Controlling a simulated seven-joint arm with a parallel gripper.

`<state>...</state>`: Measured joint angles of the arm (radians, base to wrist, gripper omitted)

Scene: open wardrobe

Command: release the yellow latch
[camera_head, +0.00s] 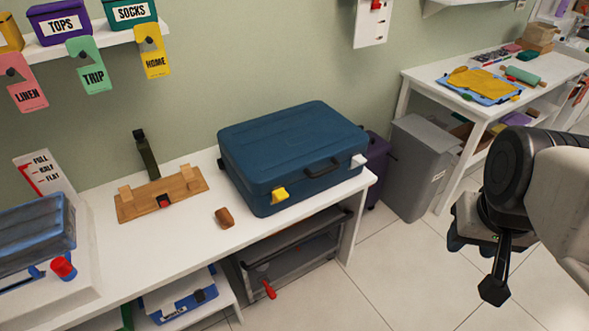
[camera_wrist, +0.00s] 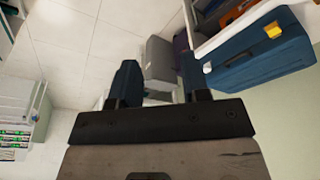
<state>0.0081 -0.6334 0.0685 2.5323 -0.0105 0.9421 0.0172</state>
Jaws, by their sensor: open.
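The yellow latch (camera_head: 280,195) is on the front face of a closed blue suitcase (camera_head: 290,150), left of its dark handle (camera_head: 322,168). A white latch (camera_head: 358,160) is on the same face, right of the handle. The suitcase lies flat on a white bench. In the wrist view the suitcase shows at the upper right with the yellow latch (camera_wrist: 273,30) and the white latch (camera_wrist: 207,67). My gripper (camera_head: 475,270) is open and empty at the right, over the floor and well apart from the suitcase. Its two fingers (camera_wrist: 160,85) show in the wrist view.
A wooden board (camera_head: 160,197), a dark bottle (camera_head: 146,155) and a brown piece (camera_head: 224,217) are on the bench (camera_head: 150,260) left of the suitcase. A grey bin (camera_head: 418,165) and a purple case (camera_head: 376,165) stand right of it. The floor (camera_head: 390,260) in front is clear.

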